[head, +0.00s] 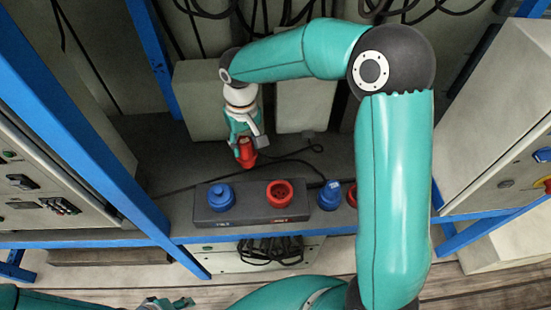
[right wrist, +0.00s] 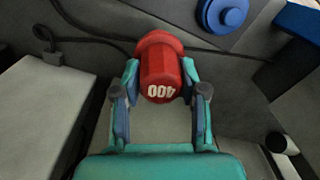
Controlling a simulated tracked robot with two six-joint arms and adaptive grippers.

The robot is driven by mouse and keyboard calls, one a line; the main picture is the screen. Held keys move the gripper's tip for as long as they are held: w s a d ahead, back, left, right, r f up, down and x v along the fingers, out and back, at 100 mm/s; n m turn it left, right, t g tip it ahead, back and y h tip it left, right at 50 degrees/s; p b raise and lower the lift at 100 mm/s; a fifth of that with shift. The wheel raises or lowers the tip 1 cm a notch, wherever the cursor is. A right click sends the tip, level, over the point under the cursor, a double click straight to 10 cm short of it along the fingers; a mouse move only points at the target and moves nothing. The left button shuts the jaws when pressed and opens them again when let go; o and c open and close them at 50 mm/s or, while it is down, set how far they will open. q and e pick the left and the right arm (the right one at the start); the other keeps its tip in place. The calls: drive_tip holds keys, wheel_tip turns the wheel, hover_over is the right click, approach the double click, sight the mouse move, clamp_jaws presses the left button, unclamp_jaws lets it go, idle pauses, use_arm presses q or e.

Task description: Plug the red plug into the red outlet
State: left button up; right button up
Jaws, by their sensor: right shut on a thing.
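The red plug (head: 246,153) is held in my right gripper (head: 243,138), above the shelf behind the outlet box. In the right wrist view the plug (right wrist: 160,65), marked 400, sits between the two fingers of the gripper (right wrist: 160,85). The red outlet (head: 280,193) is a round socket on the right part of the dark grey outlet box (head: 250,208); the plug is apart from it, behind and to its left. My left gripper (head: 166,303) shows only partly at the bottom edge.
A blue round fitting (head: 221,196) is on the left part of the box; it also shows in the right wrist view (right wrist: 222,14). A blue plug (head: 329,195) stands right of the box, beside a red thing (head: 352,195) partly hidden by my right arm. A black cable crosses the shelf.

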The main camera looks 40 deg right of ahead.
drive_tip(key=s+d+r+m+p, duration=0.2)
drive_tip(key=s+d+m+p, duration=0.1)
drive_tip(key=s, duration=0.6)
drive_tip(key=shift+m, duration=0.3)
drive_tip(key=f+b, duration=0.2)
drive_tip(key=s+f+b, duration=0.1)
drive_tip(key=f+b, duration=0.1)
drive_tip(key=f, duration=0.1)
drive_tip(key=shift+d+f+b, duration=0.15)
drive_tip(key=shift+f+b, duration=0.15)
drive_tip(key=shift+b, duration=0.1)
drive_tip(key=shift+s, duration=0.25)
idle(0.6)
drive_tip(key=shift+f+b, duration=1.6)
drive_tip(key=shift+b, duration=0.25)
idle(0.4)
drive_tip(key=o, duration=1.3)
drive_tip(key=shift+o, duration=0.2)
